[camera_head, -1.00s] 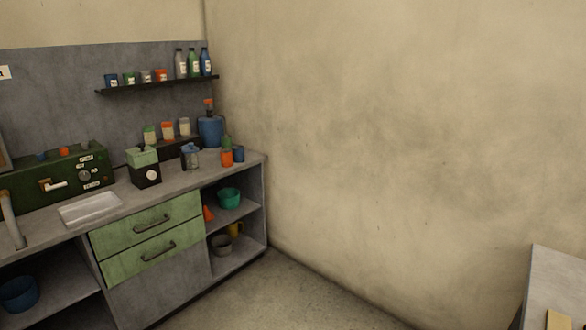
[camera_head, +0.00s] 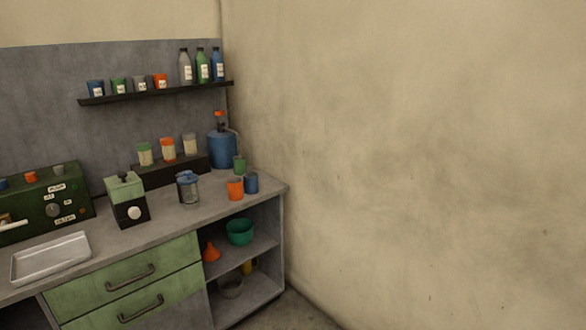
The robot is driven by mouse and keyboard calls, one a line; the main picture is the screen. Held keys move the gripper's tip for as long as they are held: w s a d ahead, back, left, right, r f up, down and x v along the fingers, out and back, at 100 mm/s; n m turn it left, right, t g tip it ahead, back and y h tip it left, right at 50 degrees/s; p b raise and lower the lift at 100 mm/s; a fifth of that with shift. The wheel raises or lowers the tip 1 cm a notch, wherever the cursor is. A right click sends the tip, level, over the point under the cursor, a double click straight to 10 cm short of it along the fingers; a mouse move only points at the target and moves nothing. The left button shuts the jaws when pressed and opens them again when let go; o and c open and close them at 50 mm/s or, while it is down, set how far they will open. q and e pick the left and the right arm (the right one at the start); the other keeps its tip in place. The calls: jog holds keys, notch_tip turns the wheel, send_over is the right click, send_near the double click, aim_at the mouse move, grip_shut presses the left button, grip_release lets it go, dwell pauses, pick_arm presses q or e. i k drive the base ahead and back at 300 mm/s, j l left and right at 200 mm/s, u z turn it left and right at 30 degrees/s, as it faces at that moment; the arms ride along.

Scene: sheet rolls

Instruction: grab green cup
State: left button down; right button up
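A small green cup (camera_head: 239,164) stands on the grey counter, near the wall corner. It is behind an orange cup (camera_head: 235,188) and a blue cup (camera_head: 251,183), and its lower part is partly hidden. Another small green cup (camera_head: 118,86) with a white label stands on the dark wall shelf among blue, grey and orange ones. A teal-green bowl (camera_head: 240,231) sits in the open cabinet below the counter. Neither of my grippers shows in the head view.
The counter (camera_head: 175,215) also carries a blue jug (camera_head: 221,150), a lidded glass jar (camera_head: 188,190), a green-topped grinder (camera_head: 128,200), a green machine (camera_head: 45,205) and a metal tray (camera_head: 50,258). Green drawers (camera_head: 125,280) are below. A bare wall (camera_head: 430,160) fills the right side.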

aim_at(239, 162)
jog(key=i+l+u, duration=0.15)
jog(key=i+u, duration=0.25)
jog(key=i+l+u, duration=0.25)
jog(key=i+u, duration=0.15)
jog(key=i+l+u, duration=0.65)
jog(key=l+u, duration=0.15)
